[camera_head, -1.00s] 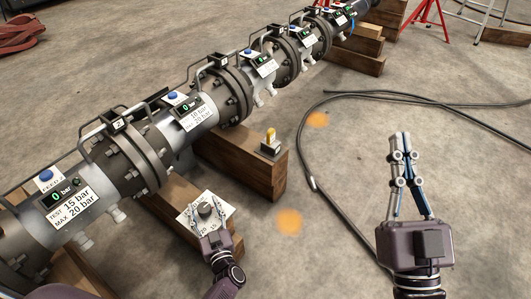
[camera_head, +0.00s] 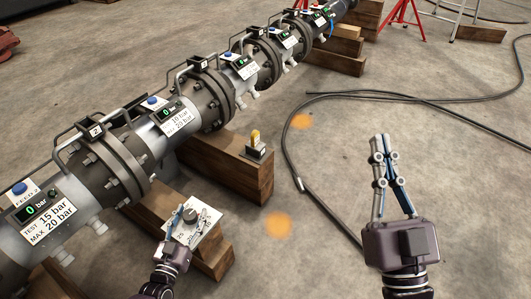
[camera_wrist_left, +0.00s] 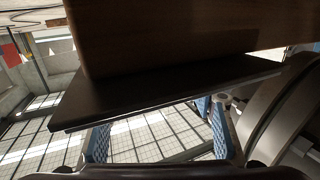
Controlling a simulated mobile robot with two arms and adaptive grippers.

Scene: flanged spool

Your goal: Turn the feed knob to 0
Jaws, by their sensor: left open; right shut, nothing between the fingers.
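The feed knob (camera_head: 190,215) is a dark round knob on a pale dial plate (camera_head: 211,226). The plate sits on a wooden block below the pipe, and some scale marks show, but the knob's setting is too small to read. My left gripper (camera_head: 187,222) is open, with one finger on each side of the knob; contact cannot be told. In the left wrist view its blue finger pads (camera_wrist_left: 97,143) stand apart below a dark plate edge (camera_wrist_left: 170,95); the knob is not seen there. My right gripper (camera_head: 379,148) is shut and empty over the floor.
The flanged pipe (camera_head: 120,160) with gauges and guard bars runs diagonally behind the knob. A black hose (camera_head: 288,150) lies on the floor. Open floor lies around the right gripper.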

